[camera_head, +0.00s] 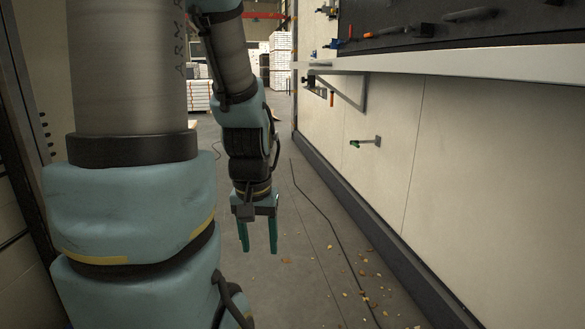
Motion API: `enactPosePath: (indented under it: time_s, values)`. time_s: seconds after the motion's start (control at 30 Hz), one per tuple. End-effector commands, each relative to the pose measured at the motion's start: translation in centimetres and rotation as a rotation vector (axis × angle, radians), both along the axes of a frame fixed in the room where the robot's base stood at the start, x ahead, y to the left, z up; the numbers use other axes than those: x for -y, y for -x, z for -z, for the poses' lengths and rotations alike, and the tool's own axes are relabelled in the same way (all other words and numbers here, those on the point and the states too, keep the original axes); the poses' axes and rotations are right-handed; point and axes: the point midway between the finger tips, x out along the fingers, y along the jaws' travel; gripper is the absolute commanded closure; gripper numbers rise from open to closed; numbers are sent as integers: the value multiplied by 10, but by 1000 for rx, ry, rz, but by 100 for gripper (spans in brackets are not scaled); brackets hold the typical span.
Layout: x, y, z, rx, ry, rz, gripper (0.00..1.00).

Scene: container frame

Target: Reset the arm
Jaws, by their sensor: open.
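My arm (140,220) fills the left of the view, with its thick blue and grey links close to the camera. Its far part bends down to my gripper (259,247), which hangs with its fingers pointing at the floor. The two green fingers are apart and nothing shows between them. The gripper is over bare floor, clear of the wall on the right.
A white shelf (480,63) juts from the right wall (480,160), with tools above it. A green-handled tool (366,142) sticks out from the wall below. A dark cable (335,235) and small debris lie on the floor. White stacks (281,60) stand far back.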

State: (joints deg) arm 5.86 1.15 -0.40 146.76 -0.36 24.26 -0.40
Motion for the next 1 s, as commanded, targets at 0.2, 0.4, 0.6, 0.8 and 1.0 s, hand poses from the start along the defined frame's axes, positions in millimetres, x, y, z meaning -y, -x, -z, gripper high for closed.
enactPosePath:
  time_s: [0.2, 0.4, 0.6, 0.8, 1.0]
  values:
    - [0, -1, -79, 2, 0, 2, 43]
    - [0, -1, -137, 2, 0, 3, 43]
    - [0, -1, -170, 2, 0, 3, 43]
    - [0, -1, -176, 2, 0, 3, 43]
    - [0, -1, -174, 3, 0, 3, 43]
